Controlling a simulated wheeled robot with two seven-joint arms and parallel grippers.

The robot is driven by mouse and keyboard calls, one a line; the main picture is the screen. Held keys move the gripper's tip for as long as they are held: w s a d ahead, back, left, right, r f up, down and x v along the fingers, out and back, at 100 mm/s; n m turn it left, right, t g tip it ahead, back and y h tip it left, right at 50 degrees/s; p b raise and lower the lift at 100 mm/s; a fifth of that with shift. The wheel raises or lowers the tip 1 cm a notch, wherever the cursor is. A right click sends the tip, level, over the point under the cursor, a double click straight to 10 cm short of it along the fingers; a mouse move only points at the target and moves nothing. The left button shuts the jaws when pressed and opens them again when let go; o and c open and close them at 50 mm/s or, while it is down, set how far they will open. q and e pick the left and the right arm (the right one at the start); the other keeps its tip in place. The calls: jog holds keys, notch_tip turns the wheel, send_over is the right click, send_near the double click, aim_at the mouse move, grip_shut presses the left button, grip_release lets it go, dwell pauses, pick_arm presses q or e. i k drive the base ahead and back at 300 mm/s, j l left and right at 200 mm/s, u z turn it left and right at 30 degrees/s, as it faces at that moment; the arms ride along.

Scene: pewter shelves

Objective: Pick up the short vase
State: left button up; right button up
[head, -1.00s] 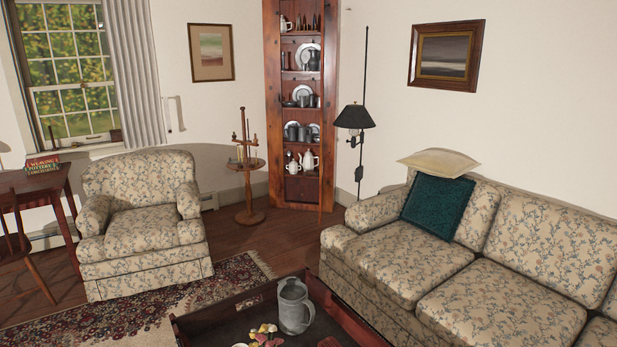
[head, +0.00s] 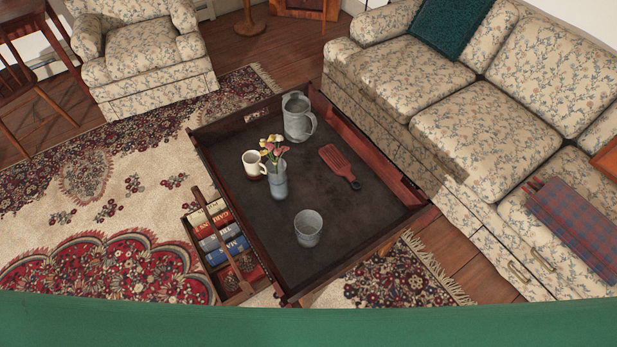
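On the dark tray-like coffee table (head: 360,220) in the head view, a small pale grey vase (head: 279,185) stands upright with yellow and pink flowers (head: 274,151) in it. A short, wide grey metal vessel (head: 308,229) stands near the front of the table, apart from the flower vase. I cannot tell for sure which of these two is the short vase. A taller grey pitcher (head: 297,118) with a handle stands towards the back. Neither of my grippers is in view.
A cream mug (head: 254,165) stands left of the flowers, and a red paddle-like object (head: 338,165) lies to the right. A raised rim surrounds the tabletop. A wooden book carrier (head: 215,238) is on the left. A sofa (head: 480,130) flanks the right; patterned rug (head: 90,200) lies left.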

aim_at(307, 224)
jog(key=k+j+z, duration=0.15)
jog(key=z, duration=0.3)
jog(key=k+j+z, duration=0.15)
jog(key=z, duration=0.25)
